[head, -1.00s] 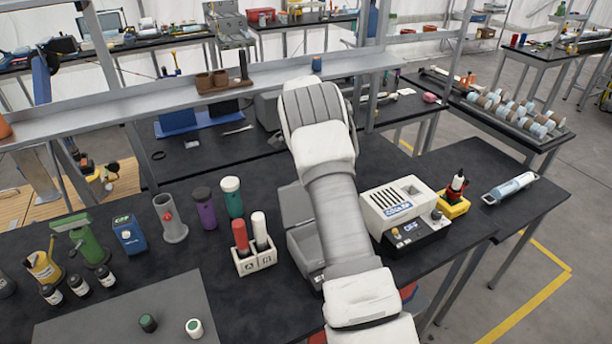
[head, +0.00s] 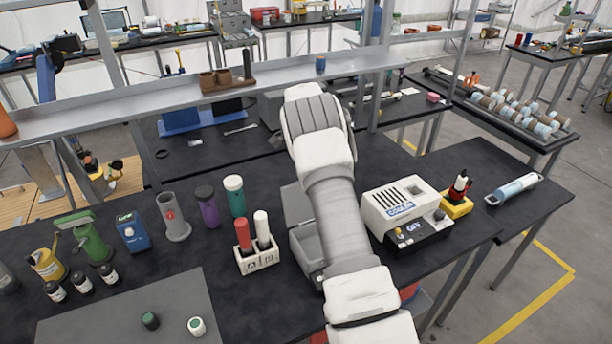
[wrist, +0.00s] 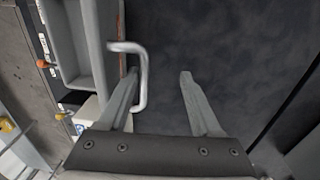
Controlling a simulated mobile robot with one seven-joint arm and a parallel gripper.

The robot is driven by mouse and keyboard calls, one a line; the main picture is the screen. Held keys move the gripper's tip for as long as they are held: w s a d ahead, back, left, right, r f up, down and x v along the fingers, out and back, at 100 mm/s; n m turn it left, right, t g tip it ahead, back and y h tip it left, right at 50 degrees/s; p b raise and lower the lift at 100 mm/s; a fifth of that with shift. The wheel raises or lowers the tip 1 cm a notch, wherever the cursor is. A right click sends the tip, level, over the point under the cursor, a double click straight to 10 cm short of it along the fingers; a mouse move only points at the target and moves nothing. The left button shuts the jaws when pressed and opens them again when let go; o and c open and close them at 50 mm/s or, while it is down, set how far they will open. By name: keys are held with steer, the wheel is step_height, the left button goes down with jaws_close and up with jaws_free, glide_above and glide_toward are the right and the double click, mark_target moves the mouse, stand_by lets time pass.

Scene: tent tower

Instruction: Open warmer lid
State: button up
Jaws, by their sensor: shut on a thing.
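The grey warmer (head: 308,243) stands on the black bench, partly hidden behind my arm. Its lid (head: 297,203) appears raised at the back of the box. In the wrist view the lid (wrist: 98,50) shows nearly edge-on beside the open grey box (wrist: 62,40). A light grey U-shaped handle (wrist: 144,78) sticks out from the lid. My gripper (wrist: 158,75) is at this handle, with the handle's bar between its fingers, close to the left finger. The right finger looks apart from it in this view. The head view hides my gripper behind my arm.
A white cooler unit (head: 395,205) stands close to the right of the warmer. A white holder (head: 257,256) with red and white tubes is at its left. Purple and green bottles stand further left. A metal shelf (head: 130,110) runs behind.

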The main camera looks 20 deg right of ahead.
steer(key=shift+w+a, duration=0.1)
steer(key=shift+r, duration=0.1)
stand_by(0.4)
step_height(320, 180, up, 17)
steer(key=shift+w+p, duration=0.35)
steer(key=shift+r, duration=0.1)
stand_by(0.5)
